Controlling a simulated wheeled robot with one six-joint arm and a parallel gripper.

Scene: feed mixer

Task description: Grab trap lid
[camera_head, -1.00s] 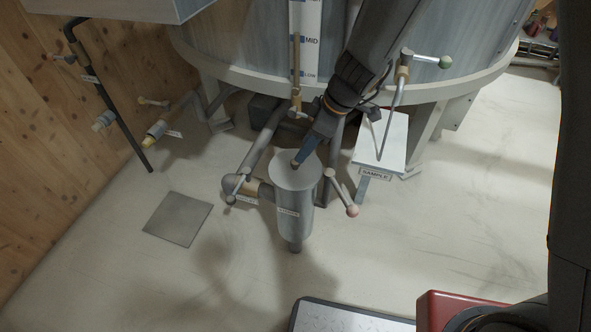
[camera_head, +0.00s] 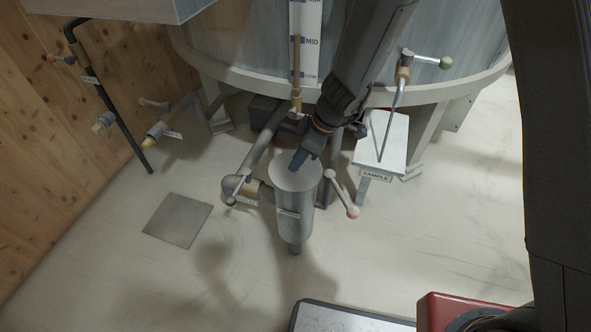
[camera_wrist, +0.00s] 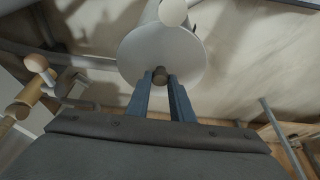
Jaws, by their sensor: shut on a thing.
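The trap is an upright grey cylinder (camera_head: 292,212) with a label on its side, standing on a thin stem. Its round, light grey trap lid (camera_head: 284,180) is at the top of the cylinder; I cannot tell whether there is a gap beneath it. In the wrist view the lid (camera_wrist: 185,48) is a pale disc with a small brown knob (camera_wrist: 160,75). My gripper (camera_head: 295,165) comes down onto the lid from the upper right. Its two blue fingers (camera_wrist: 160,82) are shut on the knob, one on each side.
A lever with a pink ball end (camera_head: 352,211) is right of the trap; a valve handle (camera_head: 238,190) is left. A sample shelf (camera_head: 382,150) stands at the right, below the large tank (camera_head: 235,50). A grey floor plate (camera_head: 178,219) lies left on open floor.

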